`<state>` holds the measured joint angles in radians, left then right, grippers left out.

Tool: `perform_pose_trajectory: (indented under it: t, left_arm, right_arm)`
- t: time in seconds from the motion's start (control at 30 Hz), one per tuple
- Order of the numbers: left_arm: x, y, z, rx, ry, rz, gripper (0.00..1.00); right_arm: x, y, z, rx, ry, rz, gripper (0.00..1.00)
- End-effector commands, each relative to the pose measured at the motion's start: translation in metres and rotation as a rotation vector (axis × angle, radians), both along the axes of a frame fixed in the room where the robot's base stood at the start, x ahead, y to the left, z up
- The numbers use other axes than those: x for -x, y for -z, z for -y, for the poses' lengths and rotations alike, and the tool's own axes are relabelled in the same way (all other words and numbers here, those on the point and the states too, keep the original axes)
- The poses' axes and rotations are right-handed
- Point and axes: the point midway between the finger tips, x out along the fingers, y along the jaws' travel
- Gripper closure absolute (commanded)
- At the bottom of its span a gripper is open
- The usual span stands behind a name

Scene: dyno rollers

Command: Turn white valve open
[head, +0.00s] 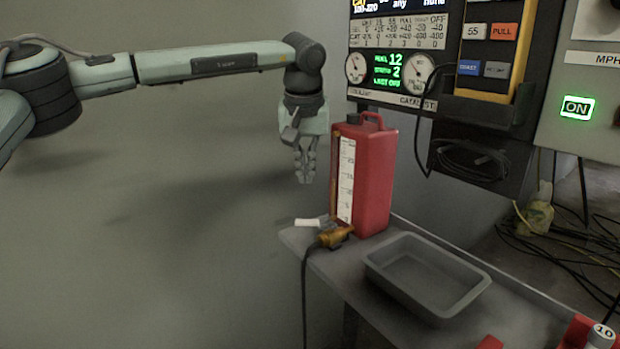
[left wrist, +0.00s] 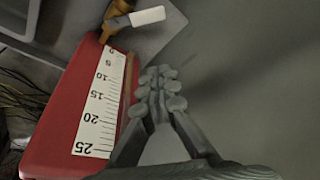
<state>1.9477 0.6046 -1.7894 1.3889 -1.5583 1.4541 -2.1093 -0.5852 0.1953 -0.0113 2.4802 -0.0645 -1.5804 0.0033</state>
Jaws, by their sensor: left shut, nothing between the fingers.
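The white valve handle (head: 308,222) sticks out to the left from a brass valve body (head: 335,237) at the foot of a red jug (head: 375,180). The left wrist view shows the white handle (left wrist: 148,16) and the brass body (left wrist: 113,22) at its top. My left gripper (head: 305,178) points down beside the jug's left face, above the handle and apart from it. Its fingers (left wrist: 160,82) are closed together with nothing between them. My right gripper is in neither view.
The jug stands on a grey shelf (head: 300,240) with a grey tray (head: 428,275) to its right. A black hose (head: 304,290) hangs from the valve. A gauge panel (head: 390,75) is behind. The floor (head: 160,270) at left is clear.

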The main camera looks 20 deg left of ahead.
Motion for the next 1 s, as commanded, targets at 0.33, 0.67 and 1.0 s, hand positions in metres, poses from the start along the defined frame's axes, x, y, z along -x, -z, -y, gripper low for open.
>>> perform_pose_trajectory:
  t: [0.33, 0.67, 1.0]
  left_arm:
    - [-0.023, 0.072, -0.005, 0.001, 0.000, -0.003, 1.00]
    - [0.009, 0.075, 0.004, 0.001, 0.003, 0.000, 1.00]
    - [0.014, 0.076, 0.005, 0.002, 0.000, 0.000, 1.00]
  right_arm:
    - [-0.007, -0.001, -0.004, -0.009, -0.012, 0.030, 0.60]
    - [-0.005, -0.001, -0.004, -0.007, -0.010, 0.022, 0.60]
    - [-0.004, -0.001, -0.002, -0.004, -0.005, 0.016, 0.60]
